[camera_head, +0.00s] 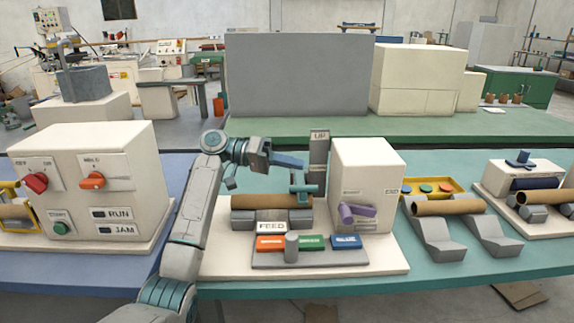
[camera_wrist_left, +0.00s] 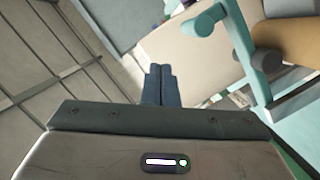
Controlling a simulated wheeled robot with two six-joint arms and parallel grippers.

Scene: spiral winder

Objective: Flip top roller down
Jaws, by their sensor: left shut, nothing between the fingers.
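The teal top roller (camera_head: 304,188), a bar with a short upright stem, shows at the right end of the brown tube (camera_head: 265,201), beside a grey post (camera_head: 319,155) labelled UP. Whether it touches the tube is unclear. In the left wrist view the teal roller piece (camera_wrist_left: 243,50) has a rounded end and crosses in front of the brown tube (camera_wrist_left: 295,40). My left gripper (camera_head: 302,164) is shut and empty, just above and left of the teal piece. Its closed fingers (camera_wrist_left: 161,68) show apart from the teal piece in the wrist view. My right gripper is not in view.
A button panel (camera_head: 270,262) with a grey knob (camera_head: 291,248) stands in front of the tube. A white box with a purple handle (camera_head: 357,212) stands right. A control box (camera_head: 90,180) stands left. Another tube rests on grey cradles (camera_head: 437,235) farther right.

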